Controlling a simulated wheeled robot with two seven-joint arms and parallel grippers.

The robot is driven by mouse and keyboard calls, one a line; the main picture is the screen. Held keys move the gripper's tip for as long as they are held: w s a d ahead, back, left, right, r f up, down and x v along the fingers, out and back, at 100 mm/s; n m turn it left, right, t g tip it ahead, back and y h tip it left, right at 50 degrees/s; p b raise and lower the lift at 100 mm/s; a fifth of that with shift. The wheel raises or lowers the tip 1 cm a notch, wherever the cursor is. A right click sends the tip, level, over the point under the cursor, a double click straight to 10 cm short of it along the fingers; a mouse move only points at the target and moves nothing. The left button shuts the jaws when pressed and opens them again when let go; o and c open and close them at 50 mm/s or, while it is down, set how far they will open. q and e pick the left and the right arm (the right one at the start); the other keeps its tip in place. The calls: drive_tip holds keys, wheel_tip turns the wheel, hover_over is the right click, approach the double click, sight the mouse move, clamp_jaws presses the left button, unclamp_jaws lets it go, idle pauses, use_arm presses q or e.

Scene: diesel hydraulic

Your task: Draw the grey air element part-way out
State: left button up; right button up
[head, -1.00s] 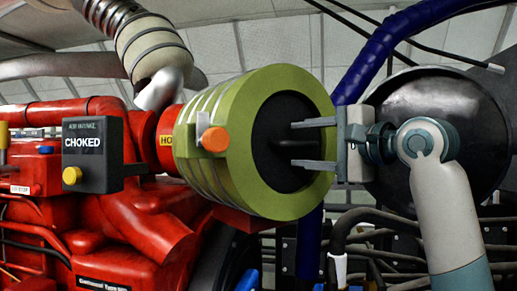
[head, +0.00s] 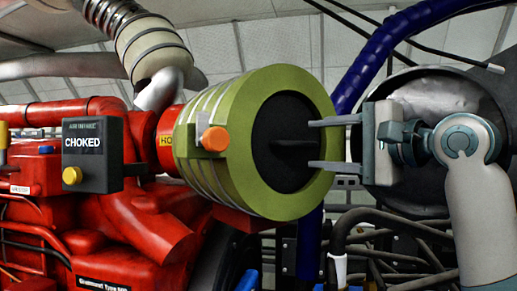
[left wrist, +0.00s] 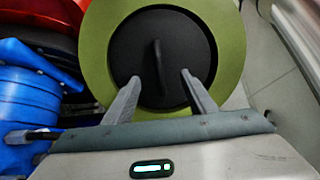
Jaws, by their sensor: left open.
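The grey air element (head: 272,165) shows as a dark, nearly black disc with a bar handle (head: 292,143) across its face. It sits inside the round green housing (head: 321,190), and I cannot tell whether it protrudes. My left gripper (head: 310,144) is open and empty, with its fingers pointing at the disc. In the left wrist view the element (left wrist: 181,45) faces me, its handle (left wrist: 158,65) upright and between the open fingertips (left wrist: 161,76). The fingers appear short of the handle, not gripping it. My right gripper is not in view.
An orange knob (head: 215,139) sticks out of the housing's side. A black box marked CHOKED (head: 92,155) stands left over the red engine (head: 140,225). A blue hose (head: 365,65) rises behind the housing. Dark pipes (head: 400,235) run below my gripper.

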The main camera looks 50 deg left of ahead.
use_arm(q)
drive_tip(key=shift+d, duration=1.55)
